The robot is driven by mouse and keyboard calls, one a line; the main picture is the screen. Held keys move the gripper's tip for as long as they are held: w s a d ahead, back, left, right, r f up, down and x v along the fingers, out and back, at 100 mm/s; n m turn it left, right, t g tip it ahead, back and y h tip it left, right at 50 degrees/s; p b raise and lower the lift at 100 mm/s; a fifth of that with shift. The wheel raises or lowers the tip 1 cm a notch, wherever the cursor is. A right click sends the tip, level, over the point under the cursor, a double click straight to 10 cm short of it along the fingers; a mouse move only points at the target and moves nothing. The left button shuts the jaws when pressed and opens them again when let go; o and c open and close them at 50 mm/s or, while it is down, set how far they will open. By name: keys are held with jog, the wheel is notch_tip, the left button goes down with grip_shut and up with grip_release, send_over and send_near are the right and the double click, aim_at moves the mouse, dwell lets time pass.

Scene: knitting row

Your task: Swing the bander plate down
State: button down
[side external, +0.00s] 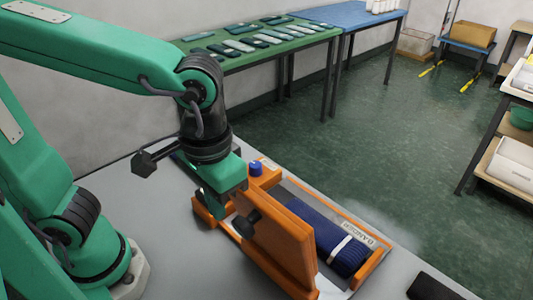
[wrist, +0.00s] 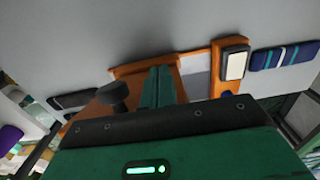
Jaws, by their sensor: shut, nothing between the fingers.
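The bander is an orange frame (side external: 352,222) on the grey table, labelled "BANDER". Its orange plate (side external: 282,240) stands raised and steeply tilted along the left side, with a black knob (side external: 246,222) on its left face. In the bed lies a dark blue folded knit (side external: 325,240) with a white band across it. My gripper (side external: 226,205) is low at the far end of the plate, close to the knob; contact cannot be told.
A blue button (side external: 256,168) sits at the frame's far end. A blue striped knit (wrist: 285,57) lies beyond the frame in the wrist view. A dark object (side external: 438,287) lies at the table's near right. Green (side external: 270,52) and blue (side external: 350,17) tables stand behind, apart from the work.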

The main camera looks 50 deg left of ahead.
jog(key=shift+f, duration=0.2)
jog(key=shift+w, duration=0.2)
jog(key=shift+w, duration=4.15)
jog(key=shift+r, duration=0.1)
notch_tip(320, 180, up, 7)
dwell(0.4)
